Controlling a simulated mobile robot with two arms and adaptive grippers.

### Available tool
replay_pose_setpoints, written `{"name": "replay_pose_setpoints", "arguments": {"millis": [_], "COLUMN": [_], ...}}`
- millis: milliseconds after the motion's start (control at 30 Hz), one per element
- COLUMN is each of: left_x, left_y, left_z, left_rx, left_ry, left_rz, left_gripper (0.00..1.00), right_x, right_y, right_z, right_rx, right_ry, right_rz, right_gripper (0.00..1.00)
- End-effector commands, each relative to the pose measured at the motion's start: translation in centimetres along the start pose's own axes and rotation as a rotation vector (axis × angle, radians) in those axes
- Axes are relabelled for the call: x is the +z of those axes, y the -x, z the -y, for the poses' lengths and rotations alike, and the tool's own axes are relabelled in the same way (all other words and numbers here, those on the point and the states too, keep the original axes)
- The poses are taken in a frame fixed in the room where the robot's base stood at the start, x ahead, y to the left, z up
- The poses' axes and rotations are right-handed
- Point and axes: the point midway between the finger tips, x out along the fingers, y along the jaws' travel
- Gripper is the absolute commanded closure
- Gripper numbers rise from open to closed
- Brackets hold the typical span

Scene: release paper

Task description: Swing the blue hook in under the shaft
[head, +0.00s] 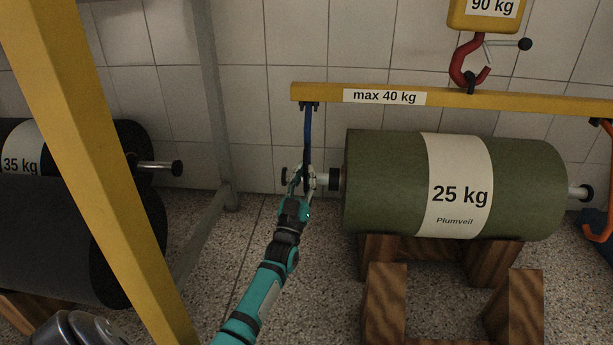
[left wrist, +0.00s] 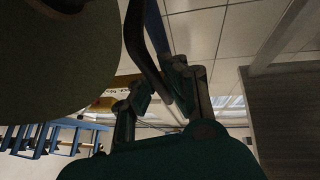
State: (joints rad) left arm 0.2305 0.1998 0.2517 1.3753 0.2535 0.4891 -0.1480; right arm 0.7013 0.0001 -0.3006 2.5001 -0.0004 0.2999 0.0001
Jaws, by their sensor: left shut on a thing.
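The blue hook (head: 308,128) hangs from the left end of the yellow beam (head: 450,98). My left gripper (head: 302,180) is shut on its lower part, at the left end of the shaft (head: 323,181) of the green 25 kg roll (head: 385,185). The fingers hide the hook's tip, so I cannot tell whether it is under the shaft or beside it. In the left wrist view the hook (left wrist: 151,50) runs down between the fingers (left wrist: 158,95), with the dark roll end (left wrist: 60,60) close at left. My right gripper is not in view.
The roll rests on wooden blocks (head: 385,300). A red crane hook (head: 462,65) holds the beam from above. An orange hook (head: 608,165) hangs at the right. A yellow post (head: 95,150) and dark rolls (head: 75,235) stand at left.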

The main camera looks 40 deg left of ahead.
Motion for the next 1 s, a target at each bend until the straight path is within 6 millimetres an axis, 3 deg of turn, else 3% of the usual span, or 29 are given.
{"name": "replay_pose_setpoints", "arguments": {"millis": [267, 300, 500, 800, 1000], "left_x": [-0.1, -0.1, -0.1, -0.3, -2.9], "left_y": [-0.1, -0.1, -0.1, -0.2, -1.8], "left_z": [-0.1, -0.1, 0.0, 0.0, 0.0], "left_rx": [0.002, 0.002, 0.0, -0.001, -0.001], "left_ry": [-0.005, -0.005, -0.003, -0.001, -0.001], "left_rz": [-0.003, -0.003, -0.002, -0.002, -0.005], "left_gripper": [1.0, 0.89, 0.66, 0.66, 0.66], "right_x": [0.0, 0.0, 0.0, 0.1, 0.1], "right_y": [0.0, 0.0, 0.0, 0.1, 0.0], "right_z": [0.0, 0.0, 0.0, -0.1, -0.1], "right_rx": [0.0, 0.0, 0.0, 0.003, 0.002], "right_ry": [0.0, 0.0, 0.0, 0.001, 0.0], "right_rz": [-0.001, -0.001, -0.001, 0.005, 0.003], "right_gripper": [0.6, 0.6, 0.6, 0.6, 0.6]}}
